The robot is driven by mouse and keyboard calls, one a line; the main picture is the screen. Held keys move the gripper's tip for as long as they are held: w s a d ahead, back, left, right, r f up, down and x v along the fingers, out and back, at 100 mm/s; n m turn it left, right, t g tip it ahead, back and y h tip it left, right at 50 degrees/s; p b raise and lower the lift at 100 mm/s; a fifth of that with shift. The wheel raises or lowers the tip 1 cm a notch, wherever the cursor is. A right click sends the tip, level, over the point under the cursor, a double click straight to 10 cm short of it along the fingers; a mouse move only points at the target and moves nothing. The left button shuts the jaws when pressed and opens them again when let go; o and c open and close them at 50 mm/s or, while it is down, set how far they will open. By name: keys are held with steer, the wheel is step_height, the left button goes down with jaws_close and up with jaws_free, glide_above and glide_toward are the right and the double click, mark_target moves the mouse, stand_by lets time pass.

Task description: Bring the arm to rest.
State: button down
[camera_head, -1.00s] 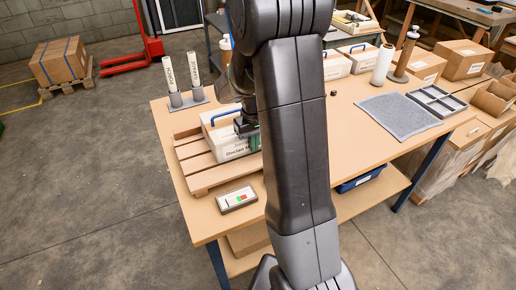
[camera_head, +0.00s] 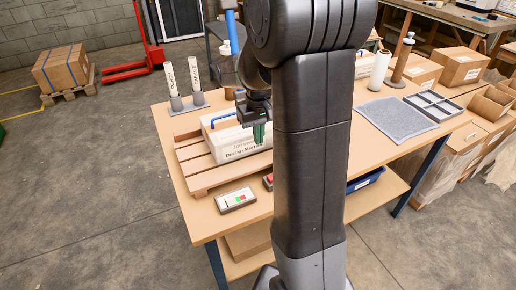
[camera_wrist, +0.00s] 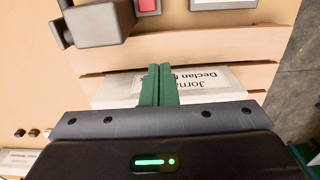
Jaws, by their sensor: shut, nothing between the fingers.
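My gripper (camera_head: 260,133) is in the head view, at the right end of a white labelled box (camera_head: 228,138) with a blue handle. Its green fingers are together with nothing between them. In the wrist view the shut fingers (camera_wrist: 159,84) show in front of the box's printed label (camera_wrist: 200,84). Whether they touch the box, I cannot tell. My dark arm stands large across the middle of the head view and hides part of the table.
The box sits on a wooden slatted pallet (camera_head: 200,178) on the table. A small panel with coloured buttons (camera_head: 236,200) lies in front. Two labelled tubes stand in a holder (camera_head: 188,105) at the back left. A grey mat (camera_head: 394,119) and a divided tray (camera_head: 434,105) lie to the right.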

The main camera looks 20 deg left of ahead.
steer(key=shift+r, duration=1.45)
steer(key=shift+f, duration=0.1)
